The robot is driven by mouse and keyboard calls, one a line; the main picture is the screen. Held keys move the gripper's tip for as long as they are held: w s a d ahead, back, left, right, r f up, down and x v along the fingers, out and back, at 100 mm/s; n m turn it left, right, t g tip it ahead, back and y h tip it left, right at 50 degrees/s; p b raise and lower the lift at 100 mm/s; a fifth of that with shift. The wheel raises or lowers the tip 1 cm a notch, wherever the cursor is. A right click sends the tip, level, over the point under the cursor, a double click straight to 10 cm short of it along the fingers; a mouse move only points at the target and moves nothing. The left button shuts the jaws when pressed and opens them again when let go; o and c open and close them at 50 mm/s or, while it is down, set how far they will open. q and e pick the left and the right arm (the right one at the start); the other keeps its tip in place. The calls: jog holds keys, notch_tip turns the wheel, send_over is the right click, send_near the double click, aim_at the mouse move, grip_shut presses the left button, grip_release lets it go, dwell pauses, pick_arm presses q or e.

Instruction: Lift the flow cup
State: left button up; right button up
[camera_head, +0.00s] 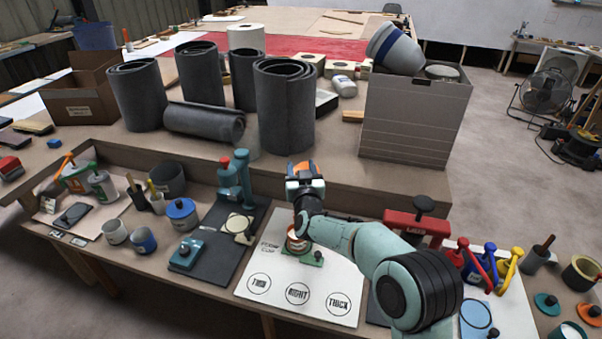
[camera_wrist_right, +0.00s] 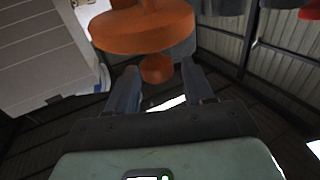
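The flow cup (camera_head: 299,167) shows as a bright orange piece just beyond my right gripper (camera_head: 304,183), raised above the white board. In the right wrist view the orange flow cup (camera_wrist_right: 145,32) has a wide disc and a small round knob, and the fingers of my right gripper (camera_wrist_right: 158,78) sit closely on both sides of the knob. In the head view the gripper hides part of the cup. My left gripper is in neither view.
A white board (camera_head: 262,285) with printed circles carries a small green stand (camera_head: 314,258). A teal press (camera_head: 236,180) stands to its left, a red device (camera_head: 418,227) to its right. Behind are a raised ledge, dark rolls (camera_head: 285,110) and a grey box (camera_head: 412,120).

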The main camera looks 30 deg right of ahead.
jog(key=shift+f, duration=0.3)
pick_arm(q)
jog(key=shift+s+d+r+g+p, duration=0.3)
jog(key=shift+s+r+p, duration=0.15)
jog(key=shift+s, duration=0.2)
pick_arm(e)
jog(key=v, duration=1.3)
jog(key=shift+s+a, duration=0.15)
jog(key=shift+r, duration=0.15)
